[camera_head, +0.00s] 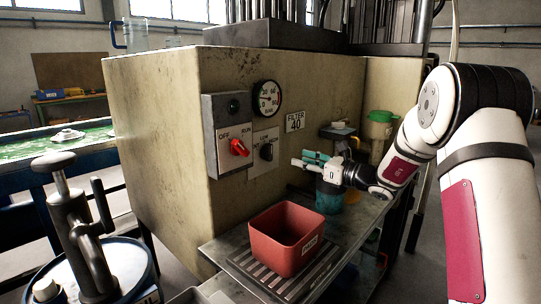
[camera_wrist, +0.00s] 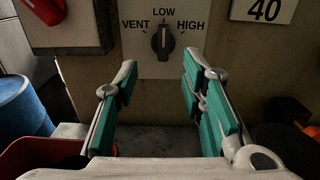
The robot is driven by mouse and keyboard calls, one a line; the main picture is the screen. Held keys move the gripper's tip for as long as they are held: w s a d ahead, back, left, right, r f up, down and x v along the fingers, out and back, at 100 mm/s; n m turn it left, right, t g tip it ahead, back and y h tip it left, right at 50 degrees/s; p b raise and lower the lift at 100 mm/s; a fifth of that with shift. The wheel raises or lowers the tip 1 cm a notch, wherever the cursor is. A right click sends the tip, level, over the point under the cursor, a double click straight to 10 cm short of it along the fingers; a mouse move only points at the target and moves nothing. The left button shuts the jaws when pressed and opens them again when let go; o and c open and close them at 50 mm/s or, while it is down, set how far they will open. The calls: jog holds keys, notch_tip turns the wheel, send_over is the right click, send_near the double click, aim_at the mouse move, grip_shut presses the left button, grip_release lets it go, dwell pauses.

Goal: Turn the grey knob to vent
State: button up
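The dark grey knob (camera_head: 266,151) sits on a pale plate on the machine's front wall, right of a red switch. In the wrist view the knob (camera_wrist: 162,43) stands upright, pointing to LOW, with VENT on its left and HIGH on its right. My gripper (camera_head: 302,160) is in front of the plate, to the right of the knob in the head view. In the wrist view my gripper (camera_wrist: 160,68) is open, with its green-padded fingers apart and nothing between them. The knob shows beyond the fingertips, between them in the picture, and does not look touched.
The grey switch box (camera_head: 224,118) with the red switch (camera_head: 238,147) juts out left of the knob. A gauge (camera_head: 268,98) and a FILTER 40 label (camera_head: 295,121) are above. A red bin (camera_head: 284,241) stands on the shelf below. Space before the knob looks clear.

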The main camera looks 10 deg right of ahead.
aim_at(271, 151)
jog(key=x, duration=1.3)
jog(key=shift+w+f+b, duration=0.1)
jog(key=shift+w+b, duration=0.3)
jog(key=shift+w, duration=0.15)
jog(key=shift+c, duration=0.6)
grip_shut()
